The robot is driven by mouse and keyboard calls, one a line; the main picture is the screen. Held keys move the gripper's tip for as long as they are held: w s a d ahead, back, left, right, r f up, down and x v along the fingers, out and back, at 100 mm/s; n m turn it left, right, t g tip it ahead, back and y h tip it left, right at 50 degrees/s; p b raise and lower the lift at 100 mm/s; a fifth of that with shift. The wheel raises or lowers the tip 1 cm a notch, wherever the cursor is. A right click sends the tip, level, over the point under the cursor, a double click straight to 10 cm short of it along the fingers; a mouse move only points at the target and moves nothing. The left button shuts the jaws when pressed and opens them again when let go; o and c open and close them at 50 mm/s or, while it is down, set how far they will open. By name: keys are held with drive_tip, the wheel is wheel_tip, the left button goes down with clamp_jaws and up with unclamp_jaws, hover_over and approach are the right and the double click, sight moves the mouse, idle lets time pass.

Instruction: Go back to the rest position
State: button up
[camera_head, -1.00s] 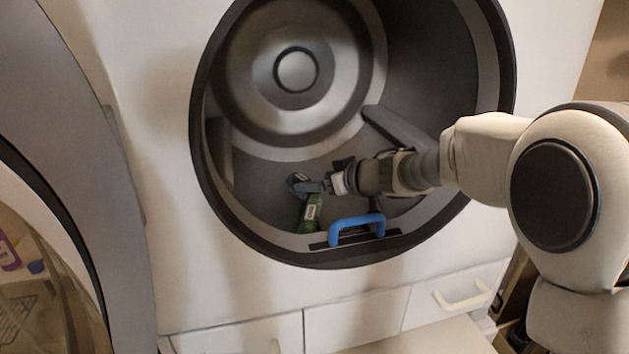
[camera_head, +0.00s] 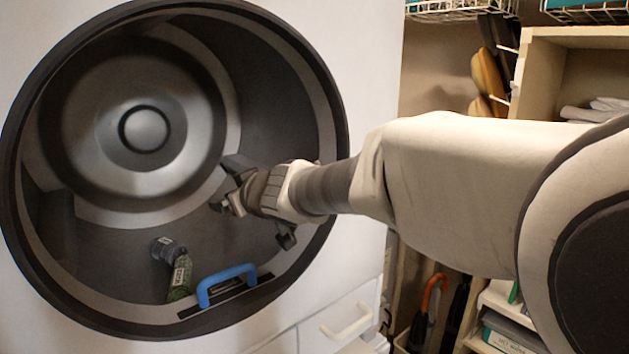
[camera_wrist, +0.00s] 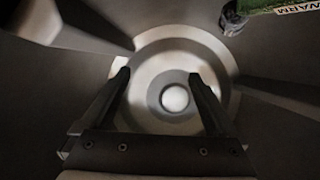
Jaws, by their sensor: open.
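My gripper (camera_head: 222,207) is inside the dark round drum (camera_head: 85,235) of a white machine, near the right side of its opening. It is open and empty, and in the wrist view my gripper (camera_wrist: 165,85) has its two fingers apart with the drum's round back (camera_wrist: 222,45) between and behind them. A green item with a dark end (camera_head: 180,278) lies on the drum floor, apart from my gripper; part of the green item also shows at the top right of the wrist view (camera_wrist: 265,8).
A blue handle (camera_head: 228,277) stands at the drum's lower rim. The dark rim (camera_head: 343,165) surrounds my arm. Right of the machine are shelves (camera_head: 575,45) with folded cloth (camera_head: 590,110), a wire basket (camera_head: 460,10) and an umbrella with an orange handle (camera_head: 432,290).

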drive_tip(key=s+d+m+h, duration=0.1)
drive_tip(key=s+d, duration=0.2)
drive_tip(key=d, duration=0.1)
drive_tip(key=s+d+m+h+b, duration=0.1)
drive_tip(key=s+d+h, duration=0.1)
drive_tip(key=s+d, duration=0.2)
drive_tip(key=s+d+r+h, duration=0.1)
drive_tip(key=s+d+h, duration=0.1)
drive_tip(key=s+d, duration=0.1)
drive_tip(key=shift+s+d+m, duration=0.15)
drive_tip(key=shift+d+m, duration=0.25)
drive_tip(key=shift+d, duration=0.3)
drive_tip(key=s+d+f+m+g+h+p, duration=0.1)
drive_tip(key=s+d+f+m+h, duration=0.1)
drive_tip(key=s+d, duration=0.3)
drive_tip(key=s+d+f+m+g+h, duration=0.1)
drive_tip(key=s+d+f+m, duration=0.1)
drive_tip(key=d, duration=0.5)
drive_tip(key=s+d+f+m+g+p, duration=0.1)
drive_tip(key=s+d+f+g, duration=0.1)
drive_tip(key=s, duration=0.4)
drive_tip(key=s+d+f+m+g, duration=0.1)
drive_tip(key=s+d+f+g, duration=0.1)
drive_tip(key=s, duration=0.4)
wheel_tip(320, 180, down, 3)
drive_tip(key=shift+d+r+m+p, duration=0.1)
drive_tip(key=shift+d+m+p, duration=0.25)
drive_tip(key=shift+d, duration=0.25)
